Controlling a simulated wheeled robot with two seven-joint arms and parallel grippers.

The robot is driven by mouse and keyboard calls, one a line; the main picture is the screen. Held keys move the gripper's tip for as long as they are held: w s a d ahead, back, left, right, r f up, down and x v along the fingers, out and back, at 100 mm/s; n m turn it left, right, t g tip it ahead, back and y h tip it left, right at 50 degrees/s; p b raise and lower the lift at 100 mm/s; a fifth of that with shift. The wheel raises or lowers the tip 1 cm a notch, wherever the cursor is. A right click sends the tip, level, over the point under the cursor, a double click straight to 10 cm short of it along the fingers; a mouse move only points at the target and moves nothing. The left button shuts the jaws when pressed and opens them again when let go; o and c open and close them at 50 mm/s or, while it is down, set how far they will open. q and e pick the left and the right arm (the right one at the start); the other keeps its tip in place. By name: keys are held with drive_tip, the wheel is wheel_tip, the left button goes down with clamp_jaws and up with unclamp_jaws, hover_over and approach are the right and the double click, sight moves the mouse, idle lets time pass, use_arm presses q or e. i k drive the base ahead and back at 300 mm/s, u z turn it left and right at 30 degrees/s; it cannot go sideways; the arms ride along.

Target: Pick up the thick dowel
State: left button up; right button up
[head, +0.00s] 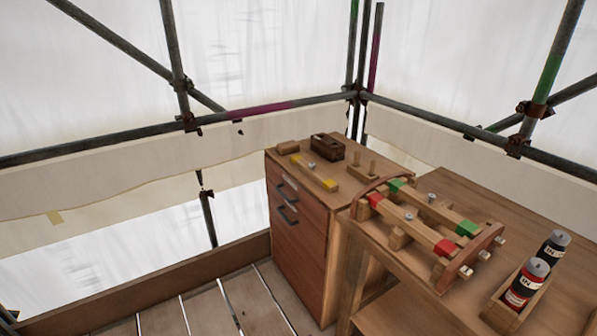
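Two upright light wooden pegs stand in a small wooden block (364,175) at the right of the cabinet top. One peg (372,167) is at the right and the other peg (358,159) is at the left. I cannot tell which is thicker. A short, pale wooden piece with rounded edges (288,147) lies at the back left of the cabinet top. At this size I cannot tell whether it is a dowel. Neither of my grippers shows in the head view, and nothing is seen touching these pieces.
The wooden cabinet (297,240) also bears a yellow-ended bar (314,173) and a dark brown block (327,147). The workbench (560,215) at right holds a wooden frame with red and green blocks (445,248) and two bottles (527,283). Scaffold poles (270,107) stand behind.

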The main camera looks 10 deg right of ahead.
sight(357, 153)
drive_tip(key=u, duration=0.65)
drive_tip(key=k, duration=0.9)
drive_tip(key=u, duration=0.45)
drive_tip(key=i, duration=1.35)
drive_tip(key=z, duration=0.95)
drive_tip(key=i, duration=1.05)
drive_tip(key=z, duration=1.65)
drive_tip(key=i, duration=0.45)
drive_tip(key=z, duration=0.45)
